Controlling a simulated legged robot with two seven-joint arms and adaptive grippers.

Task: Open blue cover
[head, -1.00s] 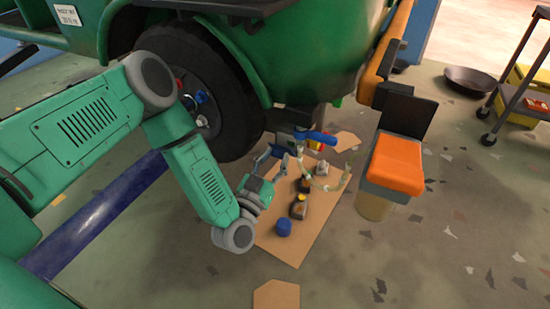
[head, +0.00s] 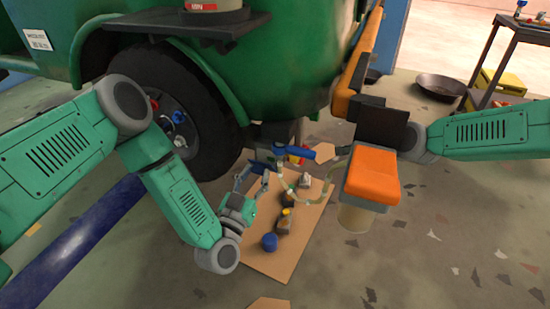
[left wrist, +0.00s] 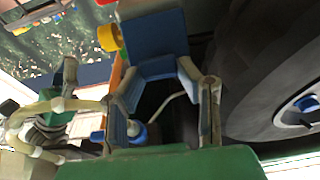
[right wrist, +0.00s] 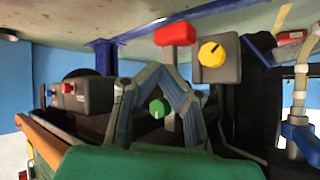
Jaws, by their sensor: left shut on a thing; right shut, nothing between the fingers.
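The blue cover (left wrist: 158,35) shows in the left wrist view as a flat blue panel with a folded lower part. My left gripper (left wrist: 158,72) has one finger on each side of this lower part and is shut on it. In the head view my left gripper (head: 253,180) is low beside the wheel, near a blue part under the green vehicle; the exact contact is too small to tell. My right gripper (right wrist: 155,75) is shut and empty in the right wrist view, close to a red-topped lever and a grey box with a yellow knob (right wrist: 212,54). The orange seat area hides it in the head view.
A brown board (head: 262,258) with a blue cap (head: 269,242) and small bottles lies on the floor. The orange seat (head: 372,178) stands right of it. The wheel (head: 175,105) is close to my left arm. A dark cart (head: 500,65) stands at far right.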

